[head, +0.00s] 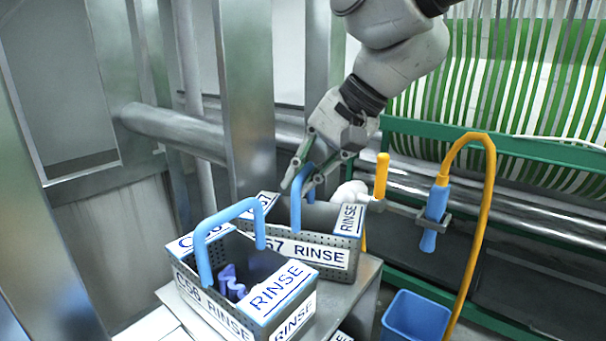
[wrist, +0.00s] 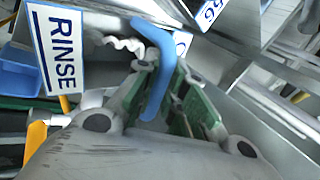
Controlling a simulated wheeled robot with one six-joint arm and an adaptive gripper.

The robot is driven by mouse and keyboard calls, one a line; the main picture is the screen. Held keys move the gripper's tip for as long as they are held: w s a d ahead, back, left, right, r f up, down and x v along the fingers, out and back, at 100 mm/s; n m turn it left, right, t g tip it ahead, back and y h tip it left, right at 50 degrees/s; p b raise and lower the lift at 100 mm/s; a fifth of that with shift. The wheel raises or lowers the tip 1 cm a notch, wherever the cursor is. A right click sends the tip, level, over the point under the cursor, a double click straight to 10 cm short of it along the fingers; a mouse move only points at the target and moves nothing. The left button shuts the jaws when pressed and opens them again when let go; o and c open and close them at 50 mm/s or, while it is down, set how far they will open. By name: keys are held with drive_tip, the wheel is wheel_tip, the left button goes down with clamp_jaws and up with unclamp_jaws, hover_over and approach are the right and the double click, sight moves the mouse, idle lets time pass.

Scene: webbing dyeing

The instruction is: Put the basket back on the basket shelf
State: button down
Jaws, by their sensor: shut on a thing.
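A grey perforated basket (head: 345,258) with white RINSE labels, its number partly hidden, stands behind a second basket. Its blue handle (head: 309,184) is between the fingers of my gripper (head: 303,180), which is shut on it. In the wrist view the handle (wrist: 152,80) passes between the green fingers of my gripper (wrist: 160,85), and a RINSE label (wrist: 62,48) shows at upper left. The basket looks upright over the grey metal shelf (head: 352,305). The front basket hides its underside, so I cannot tell whether it touches the shelf.
The front basket (head: 212,306), marked RINSE with a raised blue handle, holds blue-purple items (head: 232,284) and sits close by. To the right are a yellow hose (head: 487,220), a blue nozzle (head: 434,215), a yellow-handled valve (head: 381,175) and a blue bin (head: 412,316). Metal posts (head: 247,100) stand behind.

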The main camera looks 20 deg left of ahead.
drive_tip(key=c, duration=1.5)
unclamp_jaws()
drive_tip(key=shift+f, duration=0.1)
drive_tip(key=s+v, duration=0.1)
drive_tip(key=v, duration=1.1)
drive_tip(key=w+d+f+t+h, duration=0.1)
drive_tip(key=w+d+f, duration=0.15)
drive_tip(key=d, duration=0.55)
drive_tip(key=w+d+f+t, duration=0.1)
drive_tip(key=w+d, duration=0.3)
drive_tip(key=d, duration=0.5)
drive_tip(key=w+d+f+t+h, duration=0.1)
drive_tip(key=w+d+t, duration=0.15)
drive_tip(key=d, duration=0.55)
drive_tip(key=s+d+f+h, duration=0.2)
drive_tip(key=s+d+f, duration=0.3)
drive_tip(key=d, duration=0.6)
drive_tip(key=s+d+f+m+h, duration=0.1)
drive_tip(key=s+d+f, duration=0.4)
drive_tip(key=d, duration=0.7)
drive_tip(key=shift+h, duration=0.8)
